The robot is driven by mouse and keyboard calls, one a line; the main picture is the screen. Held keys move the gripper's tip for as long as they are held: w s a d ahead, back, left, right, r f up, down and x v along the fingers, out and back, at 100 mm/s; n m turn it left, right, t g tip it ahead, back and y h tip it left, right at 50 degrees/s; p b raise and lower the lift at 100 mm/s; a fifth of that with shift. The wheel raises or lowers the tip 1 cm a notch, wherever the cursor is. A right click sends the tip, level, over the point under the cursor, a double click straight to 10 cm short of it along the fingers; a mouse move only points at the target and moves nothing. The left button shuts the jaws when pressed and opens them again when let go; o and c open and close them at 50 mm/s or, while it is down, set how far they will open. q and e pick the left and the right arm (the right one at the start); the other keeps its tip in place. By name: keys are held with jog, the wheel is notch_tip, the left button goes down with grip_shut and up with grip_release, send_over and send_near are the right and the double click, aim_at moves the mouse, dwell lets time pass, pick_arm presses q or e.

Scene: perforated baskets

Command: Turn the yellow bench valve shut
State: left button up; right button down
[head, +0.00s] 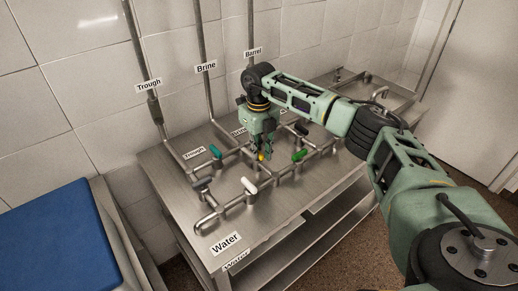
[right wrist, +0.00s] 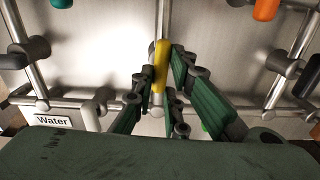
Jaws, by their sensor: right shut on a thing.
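The yellow bench valve handle (head: 261,156) shows as a small spot below my right gripper (head: 261,150) in the head view. In the right wrist view the yellow handle (right wrist: 160,66) is a narrow upright bar between the two green fingers of my right gripper (right wrist: 158,80). My right gripper is shut on it. The handle runs roughly in line with the pipe behind it in that view. The gripper hides most of the valve in the head view. My left gripper is not in view.
Pipework on the steel bench (head: 290,212) carries other valves: teal (head: 215,151), white (head: 249,186), grey (head: 202,184) and green (head: 299,155). An orange handle (right wrist: 266,9) shows in the wrist view. A "Water" label (head: 226,243) is at the front. A blue-topped surface (head: 55,240) stands left.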

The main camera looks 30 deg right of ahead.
jog(key=m, duration=0.5)
jog(key=shift+a+r+p, duration=0.1)
jog(key=shift+a+p, duration=0.1)
jog(key=shift+p, duration=0.15)
jog(key=m, duration=0.3)
jog(key=shift+w+a+m, duration=0.1)
jog(key=shift+w+m, duration=0.05)
jog(key=shift+m, duration=0.15)
jog(key=m+p, duration=0.1)
jog(key=m, duration=0.3)
jog(key=shift+w+a, duration=0.1)
jog(key=shift+w, duration=0.1)
jog(key=shift+w+m+p, duration=0.2)
jog(key=shift+m+p, duration=0.45)
jog(key=shift+m, duration=1.65)
jog(key=c, duration=1.7)
grip_release()
jog(key=shift+a, duration=0.1)
jog(key=shift+c, duration=0.2)
notch_tip(320, 180, up, 12)
